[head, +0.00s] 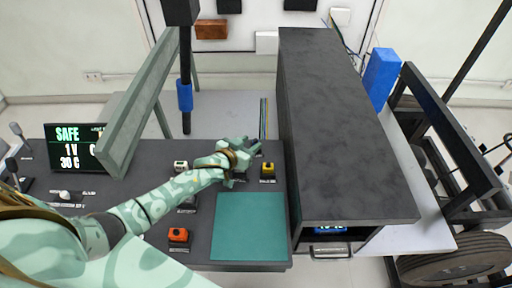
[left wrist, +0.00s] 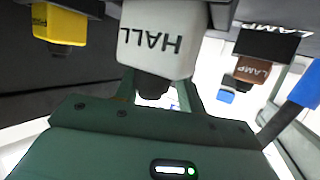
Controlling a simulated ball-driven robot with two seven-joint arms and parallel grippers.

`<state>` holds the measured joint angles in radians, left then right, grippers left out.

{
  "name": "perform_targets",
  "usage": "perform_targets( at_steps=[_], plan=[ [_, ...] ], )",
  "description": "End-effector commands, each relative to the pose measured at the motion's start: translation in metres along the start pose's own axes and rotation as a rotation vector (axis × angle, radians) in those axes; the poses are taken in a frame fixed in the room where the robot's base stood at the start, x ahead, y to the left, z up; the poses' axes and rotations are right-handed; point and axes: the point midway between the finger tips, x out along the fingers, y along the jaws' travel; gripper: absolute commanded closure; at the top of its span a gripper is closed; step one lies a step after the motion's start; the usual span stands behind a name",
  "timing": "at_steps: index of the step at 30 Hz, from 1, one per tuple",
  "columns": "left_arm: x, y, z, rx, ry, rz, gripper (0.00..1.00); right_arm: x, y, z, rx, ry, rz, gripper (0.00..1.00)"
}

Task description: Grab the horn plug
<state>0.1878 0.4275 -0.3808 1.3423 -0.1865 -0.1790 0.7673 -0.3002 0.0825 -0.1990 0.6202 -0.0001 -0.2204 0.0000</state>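No label reading horn is legible, so I cannot tell which plug is the horn plug. In the head view a yellow plug (head: 268,170), a pale plug (head: 180,166) and an orange plug (head: 178,236) stand on the dark panel. My left gripper (head: 250,147) is above the panel, just up and left of the yellow plug. In the left wrist view its fingers (left wrist: 158,98) look apart, with a white plug marked HALL (left wrist: 160,40) in front of them, partly hiding them. The yellow plug (left wrist: 60,24) is at left, a brown LAMP plug (left wrist: 252,70) at right. My right gripper is out of view.
A teal mat (head: 249,226) lies on the panel's near right. A tall dark box (head: 340,120) rises right of it. A screen reading SAFE (head: 75,148) and a slanted green beam (head: 140,115) stand at left. A blue-banded post (head: 185,96) hangs behind.

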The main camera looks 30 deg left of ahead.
Motion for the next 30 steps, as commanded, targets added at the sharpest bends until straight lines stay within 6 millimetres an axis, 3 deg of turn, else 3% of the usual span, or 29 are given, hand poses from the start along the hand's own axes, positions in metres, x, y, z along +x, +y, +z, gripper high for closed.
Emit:
perform_targets(
  at_steps=[3, 11, 15, 16, 26, 30],
  plan=[
    [0.016, 0.000, 0.002, 0.001, 0.000, 0.000, 0.60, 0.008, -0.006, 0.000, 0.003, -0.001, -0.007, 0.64],
    [0.019, 0.000, 0.000, 0.000, 0.000, 0.000, 0.60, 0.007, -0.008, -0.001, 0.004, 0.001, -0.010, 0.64],
    [0.019, 0.000, 0.000, 0.001, -0.001, 0.000, 0.97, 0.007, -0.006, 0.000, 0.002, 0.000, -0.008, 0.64],
    [0.018, 0.000, 0.000, 0.001, -0.001, 0.000, 1.00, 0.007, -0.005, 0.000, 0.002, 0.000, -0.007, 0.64],
    [0.018, 0.000, 0.001, 0.001, -0.004, 0.000, 1.00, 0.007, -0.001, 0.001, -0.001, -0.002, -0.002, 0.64],
    [0.015, 0.000, -0.007, 0.002, -0.003, 0.000, 1.00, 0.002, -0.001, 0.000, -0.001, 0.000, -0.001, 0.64]
  ],
)
